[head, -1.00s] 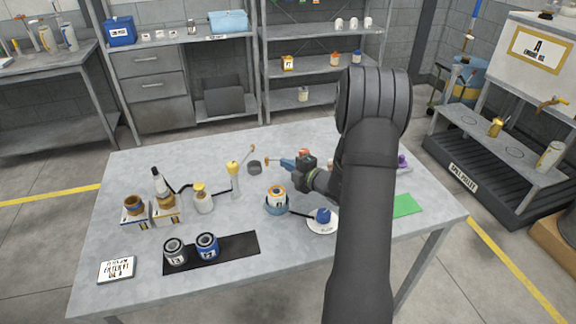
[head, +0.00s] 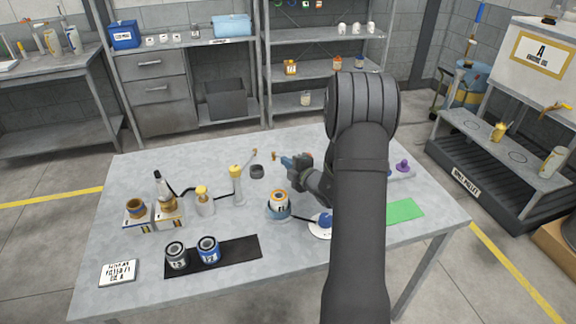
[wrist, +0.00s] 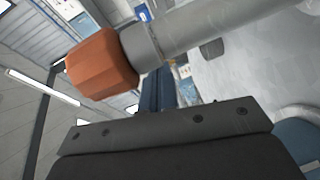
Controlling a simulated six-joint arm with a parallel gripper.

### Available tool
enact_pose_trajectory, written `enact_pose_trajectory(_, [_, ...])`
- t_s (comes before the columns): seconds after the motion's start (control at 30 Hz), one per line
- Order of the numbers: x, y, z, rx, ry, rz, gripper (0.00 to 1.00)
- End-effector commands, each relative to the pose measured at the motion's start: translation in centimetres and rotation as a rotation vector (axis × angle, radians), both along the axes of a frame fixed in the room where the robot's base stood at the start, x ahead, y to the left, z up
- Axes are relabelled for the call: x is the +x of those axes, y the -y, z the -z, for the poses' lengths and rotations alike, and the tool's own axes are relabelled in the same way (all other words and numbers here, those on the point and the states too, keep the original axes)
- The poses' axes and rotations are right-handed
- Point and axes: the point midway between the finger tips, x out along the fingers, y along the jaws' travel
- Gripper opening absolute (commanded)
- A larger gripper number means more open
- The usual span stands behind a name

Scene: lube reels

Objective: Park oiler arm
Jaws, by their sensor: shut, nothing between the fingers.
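My gripper (head: 286,160) is over the back middle of the table, its blue fingers pointing left. In the wrist view the fingers (wrist: 160,88) are shut and empty. There a grey bar (wrist: 205,30) with an orange faceted knob (wrist: 102,66) crosses close to them; I cannot tell whether they touch. A yellow-topped grey post (head: 237,185) stands left of my gripper. A thin arm leads from it to a small brownish tip (head: 254,153). I cannot tell which of these is the oiler arm. Another small brown-orange tip (head: 274,156) shows just left of my fingertips.
A dark round cup (head: 257,171) is below left of the fingertips. An orange-white can (head: 279,199) sits in a blue holder in front. Two cans (head: 207,249) stand on a black mat (head: 238,253). A green sheet (head: 403,212) lies right.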

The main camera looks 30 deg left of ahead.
Motion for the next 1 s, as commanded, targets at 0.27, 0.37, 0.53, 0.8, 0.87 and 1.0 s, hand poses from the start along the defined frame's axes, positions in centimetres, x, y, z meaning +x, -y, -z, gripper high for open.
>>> enact_pose_trajectory(0.27, [0.47, -0.32, 0.02, 0.0, -0.001, 0.098, 0.0])
enact_pose_trajectory(0.37, [0.61, -0.31, 0.01, -0.001, 0.0, 0.114, 0.0])
enact_pose_trajectory(0.53, [0.67, -0.3, 0.0, -0.001, 0.0, 0.122, 0.0])
enact_pose_trajectory(0.8, [0.68, -0.31, 0.0, 0.0, 0.001, 0.122, 0.0])
enact_pose_trajectory(0.87, [0.67, -0.3, -0.01, 0.0, 0.001, 0.122, 0.0])
enact_pose_trajectory(1.0, [0.34, 0.3, -0.17, 0.0, 0.001, 0.122, 0.0])
